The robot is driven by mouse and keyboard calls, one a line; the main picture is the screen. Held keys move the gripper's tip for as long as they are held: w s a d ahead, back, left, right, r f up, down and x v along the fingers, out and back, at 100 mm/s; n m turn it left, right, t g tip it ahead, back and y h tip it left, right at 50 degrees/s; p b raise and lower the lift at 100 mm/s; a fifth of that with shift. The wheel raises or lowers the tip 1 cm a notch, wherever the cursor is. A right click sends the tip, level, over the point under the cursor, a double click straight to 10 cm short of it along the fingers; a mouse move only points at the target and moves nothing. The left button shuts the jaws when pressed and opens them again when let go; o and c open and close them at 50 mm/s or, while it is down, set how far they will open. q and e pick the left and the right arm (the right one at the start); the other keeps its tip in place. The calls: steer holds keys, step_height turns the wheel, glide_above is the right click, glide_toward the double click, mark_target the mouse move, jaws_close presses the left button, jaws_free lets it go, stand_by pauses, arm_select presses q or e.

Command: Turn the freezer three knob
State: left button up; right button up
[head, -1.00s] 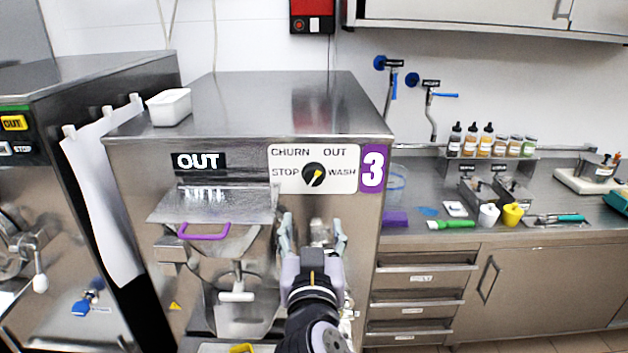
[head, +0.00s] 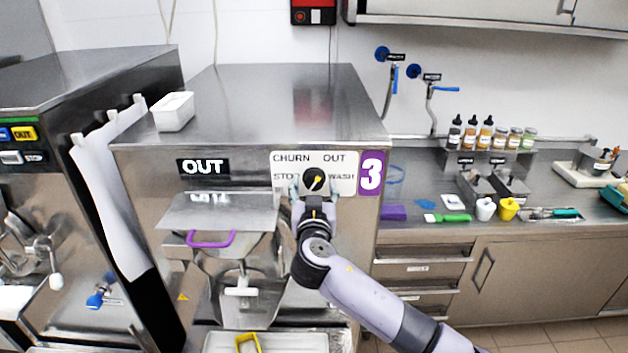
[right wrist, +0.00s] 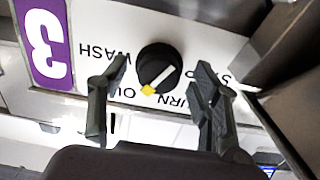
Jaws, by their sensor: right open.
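The freezer three knob (head: 314,178) is a round black dial with a pale line and a yellow mark. It sits on a white label plate (head: 345,159) printed CHURN, OUT, STOP and WASH. In the right wrist view the knob (right wrist: 158,67) has its yellow end between the words CHURN and OUT. My right gripper (head: 313,193) is open, just below and in front of the knob. In the right wrist view its fingers (right wrist: 158,85) stand on either side of the knob with gaps; contact does not show. My left gripper is not in view.
A purple "3" sign (head: 371,173) is right of the plate. Below are a clear chute cover, a purple handle (head: 211,241) and a tray with a yellow item (head: 248,344). A white tub (head: 173,111) stands on top. The counter on the right holds bottles and tools.

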steer(key=shift+w, duration=0.4)
